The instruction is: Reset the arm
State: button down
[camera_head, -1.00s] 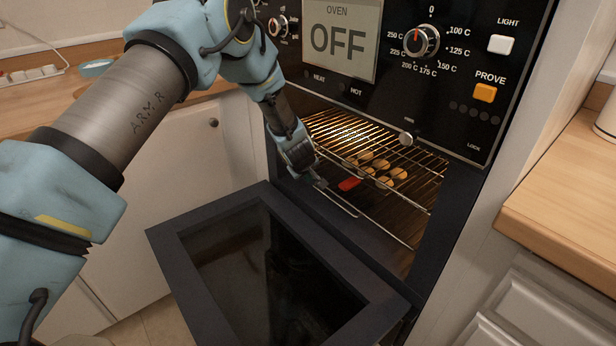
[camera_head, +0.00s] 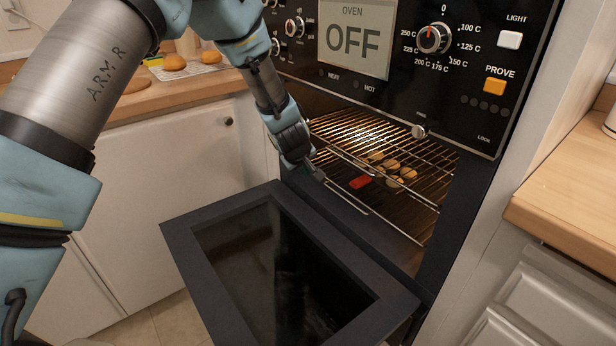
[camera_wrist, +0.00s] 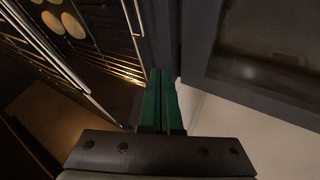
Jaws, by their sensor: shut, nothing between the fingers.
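My gripper (camera_head: 319,175) is at the left side of the open oven mouth, just above the inner edge of the lowered door. In the wrist view its green fingers (camera_wrist: 161,100) are together, with nothing between them. The oven (camera_head: 470,140) has its door (camera_head: 180,240) folded down and its display (camera_head: 354,36) reads OFF. On the rack (camera_head: 420,197) inside, several round baked pieces (camera_head: 391,165) sit with a red-handled thing (camera_head: 360,182) beside them. The rack is to the right of my gripper, and the fingers look apart from it.
A wooden counter (camera_head: 190,90) with buns (camera_head: 174,62) is at the left, above white cabinets (camera_head: 160,190). Another counter (camera_head: 570,190) stands at the right. The lowered door takes up the floor space in front of the oven.

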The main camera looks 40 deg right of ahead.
jog(key=shift+v, duration=0.8)
